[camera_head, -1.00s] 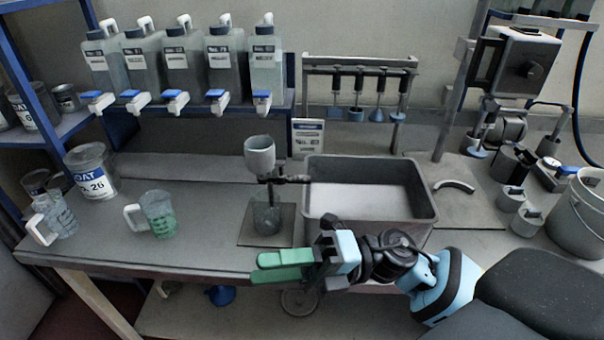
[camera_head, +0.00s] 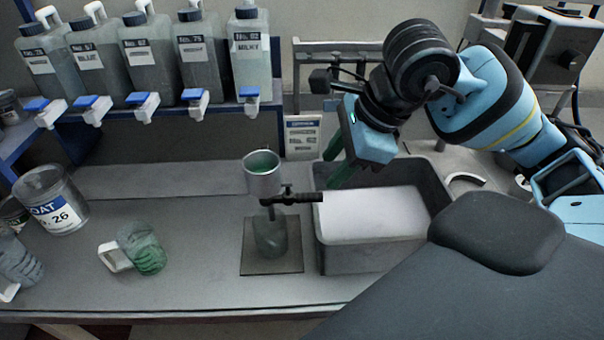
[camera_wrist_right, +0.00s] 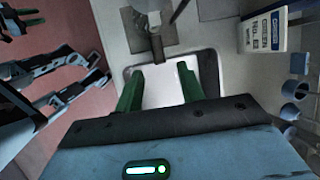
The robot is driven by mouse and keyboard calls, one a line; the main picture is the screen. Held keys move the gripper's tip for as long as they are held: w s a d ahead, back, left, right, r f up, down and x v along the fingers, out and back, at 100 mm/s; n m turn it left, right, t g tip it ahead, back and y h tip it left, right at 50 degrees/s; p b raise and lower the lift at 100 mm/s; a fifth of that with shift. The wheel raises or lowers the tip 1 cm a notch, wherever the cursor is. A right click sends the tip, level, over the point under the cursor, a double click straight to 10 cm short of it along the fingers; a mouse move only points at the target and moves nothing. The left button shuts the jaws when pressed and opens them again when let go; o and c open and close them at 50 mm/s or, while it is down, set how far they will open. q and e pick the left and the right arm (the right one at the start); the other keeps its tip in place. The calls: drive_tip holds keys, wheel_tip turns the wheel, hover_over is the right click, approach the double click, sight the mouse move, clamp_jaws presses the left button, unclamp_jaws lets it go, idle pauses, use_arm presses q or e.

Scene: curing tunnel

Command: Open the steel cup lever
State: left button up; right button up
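The steel cup (camera_head: 262,178) stands on a holder, with green liquid showing inside. Its dark lever (camera_head: 303,197) sticks out to the right below the cup, toward the tray. A clear beaker (camera_head: 270,235) stands beneath it. My right gripper (camera_head: 338,170) hangs above the tray's back left part, fingers pointing down, right of the cup and apart from the lever. In the right wrist view its green fingers (camera_wrist_right: 160,95) are spread, nothing between them, with the lever (camera_wrist_right: 157,45) beyond. Dark green parts at that view's upper left may be my left gripper; its state is unclear.
A grey tray (camera_head: 330,255) with a white floor stands right of the holder. A handled mug with green contents (camera_head: 145,250) and a tin marked 26 (camera_head: 55,205) stand left. Several jugs with taps line the back shelf. The counter between mug and holder is clear.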

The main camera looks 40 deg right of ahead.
sight(312, 194)
use_arm(q)
drive_tip(key=shift+s+f+g, duration=0.15)
drive_tip(key=shift+s+f, duration=0.15)
drive_tip(key=shift+s, duration=0.25)
drive_tip(key=shift+s+f+g, duration=0.15)
drive_tip(key=shift+s+f, duration=0.15)
drive_tip(key=shift+s, duration=0.25)
use_arm(e)
drive_tip(key=shift+x, duration=3.85)
drive_tip(key=shift+s, duration=0.15)
clamp_jaws()
